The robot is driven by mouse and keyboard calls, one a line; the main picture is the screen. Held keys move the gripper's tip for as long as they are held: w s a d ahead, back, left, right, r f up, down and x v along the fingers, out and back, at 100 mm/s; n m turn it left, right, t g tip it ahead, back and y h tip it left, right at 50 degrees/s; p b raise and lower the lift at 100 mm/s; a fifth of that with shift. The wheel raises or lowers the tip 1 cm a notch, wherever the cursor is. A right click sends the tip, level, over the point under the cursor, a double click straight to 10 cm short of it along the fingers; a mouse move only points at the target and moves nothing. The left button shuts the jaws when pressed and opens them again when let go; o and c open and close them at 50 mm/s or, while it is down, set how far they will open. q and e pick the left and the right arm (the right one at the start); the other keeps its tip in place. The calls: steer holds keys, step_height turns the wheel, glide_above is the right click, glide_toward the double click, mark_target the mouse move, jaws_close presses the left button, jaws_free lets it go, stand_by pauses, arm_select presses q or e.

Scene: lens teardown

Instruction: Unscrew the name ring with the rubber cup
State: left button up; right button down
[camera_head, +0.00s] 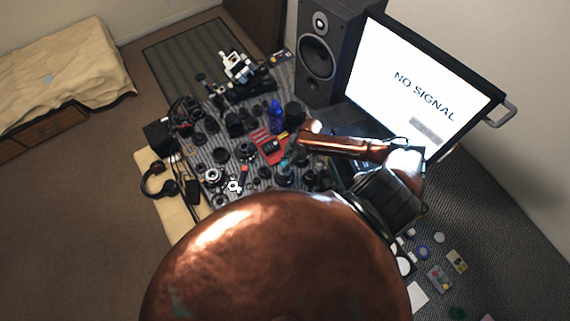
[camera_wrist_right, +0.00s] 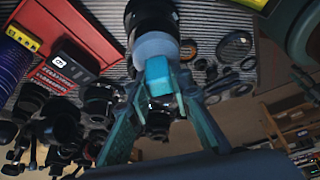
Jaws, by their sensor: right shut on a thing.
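My right gripper (camera_wrist_right: 160,82) has its two teal fingers closed around a light teal block in the wrist view. The block joins a round grey-blue piece, which looks like the rubber cup (camera_wrist_right: 155,46). Beyond the cup is a black lens barrel (camera_wrist_right: 152,14); the cup appears to be at its end, but I cannot tell whether they touch. The name ring cannot be made out. In the head view the right gripper (camera_head: 289,160) is small and dark over the middle of the crowded mat. My left gripper is not in view.
Lens parts crowd the striped mat (camera_wrist_right: 205,22). A red case (camera_head: 268,147) and a blue bottle (camera_head: 276,115) stand close to the gripper. A speaker (camera_head: 319,50) and a monitor (camera_head: 425,85) stand behind. Headphones (camera_head: 158,182) lie at the left edge.

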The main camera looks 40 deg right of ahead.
steer(key=shift+f, duration=0.4)
stand_by(0.3)
steer(key=shift+b, duration=0.35)
steer(key=shift+f+n+b, duration=0.15)
steer(key=shift+n+b, duration=0.45)
steer(key=shift+b, duration=0.05)
steer(key=n+g+b, duration=0.2)
steer(key=n+b, duration=0.2)
steer(key=n, duration=0.1)
steer(key=n+g+b, duration=0.2)
steer(key=n+b, duration=0.1)
steer(key=n, duration=0.1)
steer(key=shift+n+b, duration=0.35)
steer(key=shift+n, duration=0.05)
steer(key=n+g+h+b, duration=0.1)
steer(key=n+b, duration=0.1)
steer(key=n, duration=0.2)
steer(key=shift+n, duration=0.3)
steer(key=shift+r+p, duration=0.6)
steer(key=shift+p, duration=0.05)
steer(key=shift+w+r+p, duration=0.1)
steer(key=shift+r+p, duration=0.5)
steer(key=shift+r, duration=0.1)
steer(key=shift+r+p, duration=0.4)
steer(key=shift+p, duration=0.05)
